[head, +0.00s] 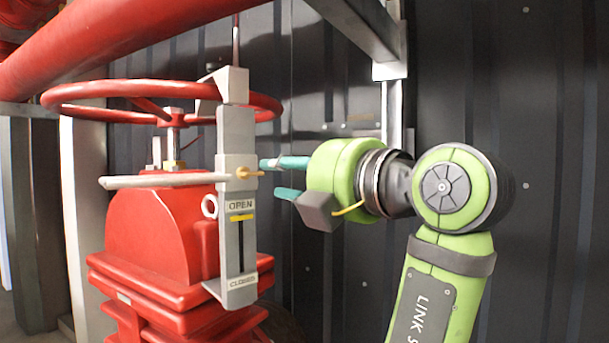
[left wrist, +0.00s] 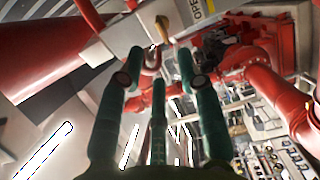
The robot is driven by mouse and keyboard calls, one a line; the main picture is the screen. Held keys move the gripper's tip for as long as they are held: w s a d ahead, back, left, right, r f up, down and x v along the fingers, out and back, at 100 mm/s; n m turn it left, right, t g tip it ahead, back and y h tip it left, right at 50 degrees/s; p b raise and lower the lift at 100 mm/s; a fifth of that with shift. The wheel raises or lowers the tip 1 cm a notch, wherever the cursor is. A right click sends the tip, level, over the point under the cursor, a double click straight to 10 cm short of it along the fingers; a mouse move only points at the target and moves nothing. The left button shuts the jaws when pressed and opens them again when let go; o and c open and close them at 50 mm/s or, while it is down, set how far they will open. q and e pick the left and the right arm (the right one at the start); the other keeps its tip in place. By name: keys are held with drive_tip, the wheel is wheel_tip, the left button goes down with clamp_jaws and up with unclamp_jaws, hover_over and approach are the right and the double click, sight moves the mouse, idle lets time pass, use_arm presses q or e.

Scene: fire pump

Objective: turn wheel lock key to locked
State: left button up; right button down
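The wheel lock key (head: 246,173) is a small yellow-orange piece on the grey lock plate (head: 236,140), just above the OPEN label. It also shows in the left wrist view (left wrist: 163,24), top middle, beyond the fingertips. My left gripper (head: 274,178) is just right of the key, its green fingers pointing left toward it. In the left wrist view the gripper (left wrist: 160,56) has its fingers spread with nothing between the tips. The fingers look apart from the key. My right gripper is not in view.
A red handwheel (head: 75,92) sits above the red pump body (head: 160,225). A pale rod (head: 140,181) sticks out left from the lock plate. A yellow marker (head: 241,217) sits just below OPEN. Red pipe (head: 120,40) crosses the upper left; a dark panel wall (head: 550,90) stands behind.

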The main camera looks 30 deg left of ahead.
use_arm(q)
drive_tip(key=v, duration=0.3)
drive_tip(key=shift+s+d, duration=0.1)
drive_tip(key=shift+d, duration=0.05)
idle(0.3)
